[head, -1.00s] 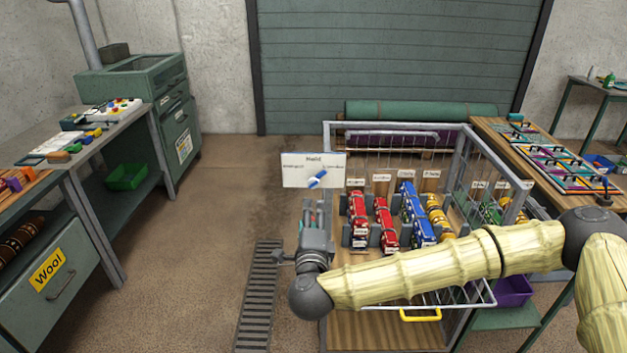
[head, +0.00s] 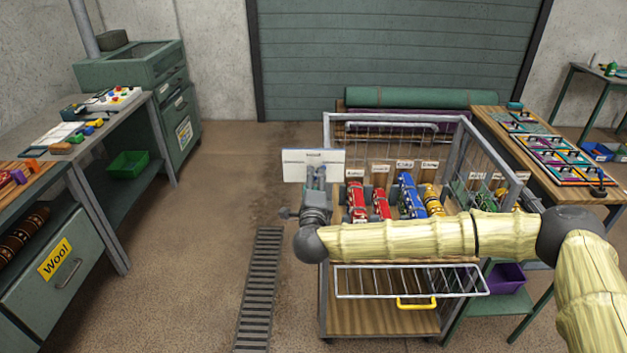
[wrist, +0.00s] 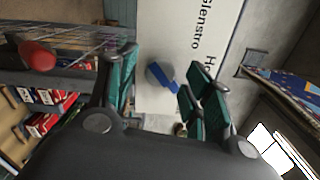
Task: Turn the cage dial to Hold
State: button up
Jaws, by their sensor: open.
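The cage dial is a round grey knob with a blue pointer bar (wrist: 162,76) on a white panel, seen in the wrist view between my open fingers. The panel (head: 297,166) stands at the cage's left front corner in the head view. Part of its lettering shows in the wrist view, including "Glenstro" and a cut-off "Ho". My gripper (wrist: 160,85) is open, with its teal finger pads on either side of the dial and apart from it. In the head view my gripper (head: 315,180) covers the dial and most of the lettering.
The wire cage (head: 385,127) holds red, blue and yellow rolled bundles. Its lowered front flap (head: 410,283) has a yellow handle. A workbench (head: 75,150) stands left, another table (head: 560,160) right. Floor beside the drain grate (head: 260,290) is clear.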

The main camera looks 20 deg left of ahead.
jog(key=shift+w, duration=0.1)
jog(key=c, duration=1)
jog(key=shift+f+n+b, duration=0.1)
jog(key=shift+n+b, duration=2.2)
jog(key=shift+n, duration=2.5)
